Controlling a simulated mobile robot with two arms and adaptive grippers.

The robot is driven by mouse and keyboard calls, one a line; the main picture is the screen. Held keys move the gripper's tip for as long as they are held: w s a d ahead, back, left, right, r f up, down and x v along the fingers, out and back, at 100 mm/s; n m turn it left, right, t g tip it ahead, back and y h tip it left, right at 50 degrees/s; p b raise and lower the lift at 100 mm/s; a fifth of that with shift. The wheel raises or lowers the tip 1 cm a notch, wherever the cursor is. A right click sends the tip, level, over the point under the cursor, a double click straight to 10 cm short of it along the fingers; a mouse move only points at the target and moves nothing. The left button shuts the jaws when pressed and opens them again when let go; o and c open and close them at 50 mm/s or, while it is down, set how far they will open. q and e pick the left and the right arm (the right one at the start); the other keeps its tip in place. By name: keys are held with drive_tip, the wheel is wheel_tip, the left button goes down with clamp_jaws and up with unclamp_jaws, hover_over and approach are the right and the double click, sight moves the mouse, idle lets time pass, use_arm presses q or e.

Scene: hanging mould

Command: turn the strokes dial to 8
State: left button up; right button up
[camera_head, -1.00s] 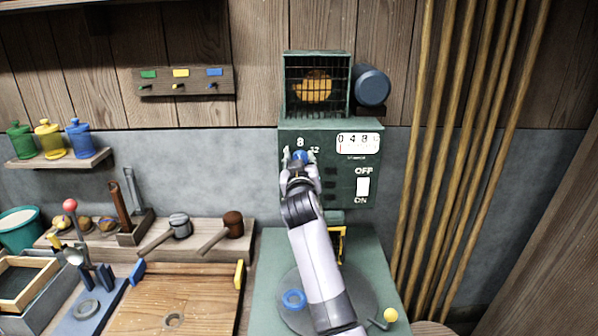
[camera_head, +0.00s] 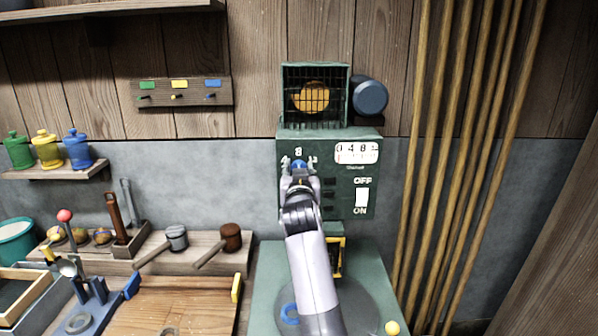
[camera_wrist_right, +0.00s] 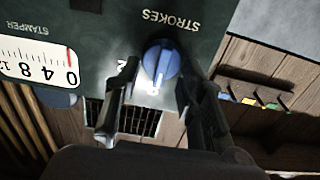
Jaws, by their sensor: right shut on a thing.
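The blue strokes dial (camera_head: 299,164) is on the front of the green machine (camera_head: 345,197), below the number 8. In the right wrist view the dial (camera_wrist_right: 160,62) shows upside down by the word STROKES, with a pale ridge running roughly toward the 8; its exact setting is hard to tell. My right gripper (camera_head: 299,175) reaches up to the dial and is shut on it; in the wrist view its fingers (camera_wrist_right: 157,80) stand on either side of it and cover some of the numbers. My left gripper is not in view.
A stamper gauge (camera_head: 357,152) and a white OFF/ON switch (camera_head: 362,197) are right of the dial. Wooden poles (camera_head: 455,160) stand to the right. A shelf with mallets (camera_head: 230,237) is at the left.

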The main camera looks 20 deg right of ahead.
drive_tip(key=o, duration=1.1)
wheel_tip(320, 180, up, 10)
drive_tip(key=shift+f, duration=0.1)
